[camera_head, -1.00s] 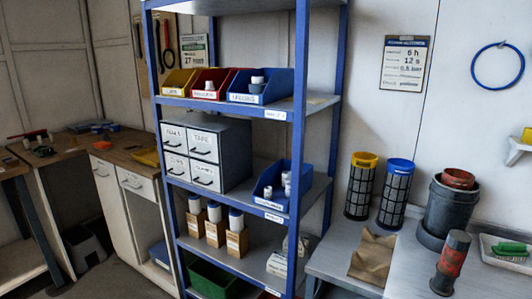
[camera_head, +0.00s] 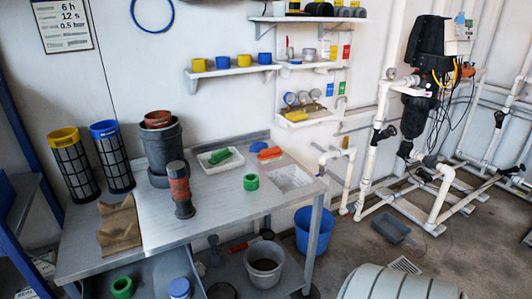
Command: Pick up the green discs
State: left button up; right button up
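A small green ring-like disc (camera_head: 251,182) lies on the grey metal workbench (camera_head: 215,205), right of the red and dark cylinder (camera_head: 181,190). A second green ring-like piece (camera_head: 122,287) is on the lower level under the bench, at the bottom left, beside a blue-topped round piece (camera_head: 179,288). Neither of my grippers is in view.
Two mesh filter cylinders, one yellow-topped (camera_head: 74,165) and one blue-topped (camera_head: 112,157), stand at the bench's left. A grey bucket (camera_head: 161,148) and a white tray (camera_head: 219,158) stand at its back. White pipework (camera_head: 383,100) is at right.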

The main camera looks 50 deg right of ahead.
aim_at(251, 182)
jog(key=z, duration=1.55)
jog(key=i+l+u, duration=0.2)
jog(key=u, duration=0.25)
jog(key=i+l+u, duration=0.15)
jog(key=l+u, duration=0.35)
jog(key=j, duration=0.1)
